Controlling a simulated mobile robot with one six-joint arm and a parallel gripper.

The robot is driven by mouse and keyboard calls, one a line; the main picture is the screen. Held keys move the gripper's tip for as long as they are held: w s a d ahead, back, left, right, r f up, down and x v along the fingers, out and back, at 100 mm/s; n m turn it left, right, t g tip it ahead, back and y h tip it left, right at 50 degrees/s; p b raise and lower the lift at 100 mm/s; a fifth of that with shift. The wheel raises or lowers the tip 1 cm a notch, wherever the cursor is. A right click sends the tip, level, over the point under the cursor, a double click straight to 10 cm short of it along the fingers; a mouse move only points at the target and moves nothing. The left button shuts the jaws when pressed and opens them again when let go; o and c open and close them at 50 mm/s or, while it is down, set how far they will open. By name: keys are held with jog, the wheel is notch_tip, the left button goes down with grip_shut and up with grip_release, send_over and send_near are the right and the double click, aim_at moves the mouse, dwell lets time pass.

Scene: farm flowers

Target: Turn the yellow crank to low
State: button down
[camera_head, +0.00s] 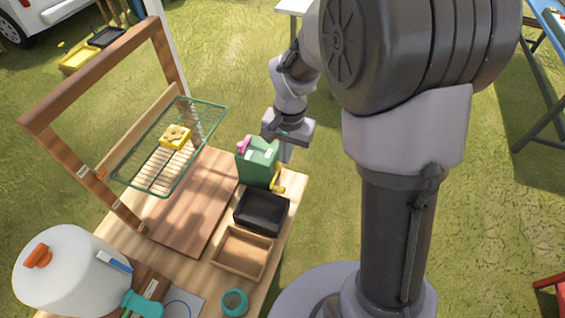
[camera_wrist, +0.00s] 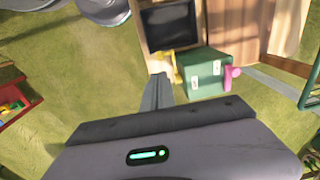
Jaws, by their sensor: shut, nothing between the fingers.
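The yellow crank (camera_head: 279,180) sits on the near right side of a green box (camera_head: 257,162) at the table's right edge. The crank (camera_wrist: 177,68) and the green box (camera_wrist: 204,73) with a pink knob (camera_wrist: 232,72) also show in the wrist view. My gripper (camera_head: 286,153) is beside the box, over the table's outer edge. In the wrist view its shut fingers (camera_wrist: 157,90) point toward the crank, close to it. I cannot tell whether they touch it. Nothing is held.
A black tray (camera_head: 262,230) and a wooden tray (camera_head: 219,262) stand near the box. A green wire rack (camera_head: 127,183) with a yellow block (camera_head: 175,137) hangs at a wooden frame.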

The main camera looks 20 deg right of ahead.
aim_at(282, 190)
jog(key=f+b, duration=0.1)
jog(key=f, duration=0.3)
jog(key=f+b, duration=0.2)
jog(key=f, duration=0.3)
jog(key=f+b, duration=0.1)
jog(key=f, duration=0.4)
jog(key=shift+w+a+f, duration=0.1)
jog(key=shift+w+a, duration=0.15)
jog(key=shift+s+f+b, duration=0.1)
jog(key=shift+f+b, duration=0.15)
jog(key=shift+b, duration=0.3)
jog(key=shift+s+a+f+b, duration=0.15)
jog(key=shift+f+b, duration=0.6)
jog(key=shift+f, duration=0.05)
jog(key=shift+f+b, duration=0.95)
jog(key=shift+f, duration=0.15)
jog(key=shift+r, duration=0.1)
